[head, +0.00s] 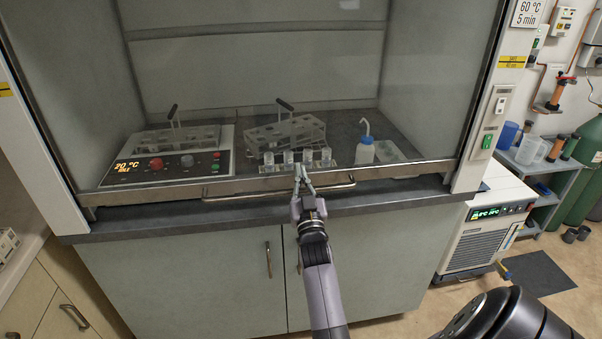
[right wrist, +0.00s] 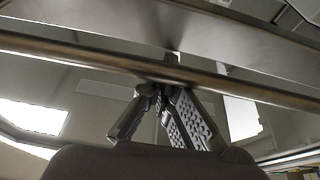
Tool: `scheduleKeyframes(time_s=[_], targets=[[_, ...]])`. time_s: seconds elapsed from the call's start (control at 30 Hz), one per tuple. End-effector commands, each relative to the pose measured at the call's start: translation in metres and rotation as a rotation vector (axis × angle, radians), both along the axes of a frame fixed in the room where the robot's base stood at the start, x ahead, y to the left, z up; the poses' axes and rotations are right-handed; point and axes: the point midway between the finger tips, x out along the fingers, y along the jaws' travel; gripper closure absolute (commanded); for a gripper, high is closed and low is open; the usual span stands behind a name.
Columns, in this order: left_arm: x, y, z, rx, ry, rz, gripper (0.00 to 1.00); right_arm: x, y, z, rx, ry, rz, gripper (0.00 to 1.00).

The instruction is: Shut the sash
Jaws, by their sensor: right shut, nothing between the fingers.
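The sash (head: 270,70) is a large clear pane with a metal bottom rail (head: 140,193). It is low, with the rail close to the dark front edge of the hood's worktop; I cannot tell whether they touch. A long bar handle (head: 240,195) runs along the rail. My right gripper (head: 299,170) is shut and empty at the middle of the handle, its fingertips overlapping the rail. In the right wrist view the handle bar (right wrist: 90,52) crosses just beyond the closed fingertips (right wrist: 165,85); contact is unclear. My left gripper is out of view.
Behind the pane stand a hot plate (head: 175,165) with a rack, another rack (head: 285,133), several small vials and a wash bottle (head: 365,148). Cabinet doors (head: 190,280) are below. A chiller (head: 485,230) stands at the right.

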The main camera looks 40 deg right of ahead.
Motion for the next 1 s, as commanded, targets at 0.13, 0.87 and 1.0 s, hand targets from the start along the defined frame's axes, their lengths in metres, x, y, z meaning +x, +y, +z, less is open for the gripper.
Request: scheduleKeyframes(time_s=[0.13, 0.87, 1.0], targets=[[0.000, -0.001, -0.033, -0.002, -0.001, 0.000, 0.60, 0.000, 0.000, -0.045, 0.007, 0.011, -0.001, 1.00], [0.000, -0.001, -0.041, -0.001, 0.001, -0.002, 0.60, 0.001, -0.001, -0.060, 0.008, 0.014, 0.000, 1.00], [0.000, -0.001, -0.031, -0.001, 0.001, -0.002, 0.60, 0.005, -0.002, -0.045, 0.004, 0.008, 0.001, 1.00]])
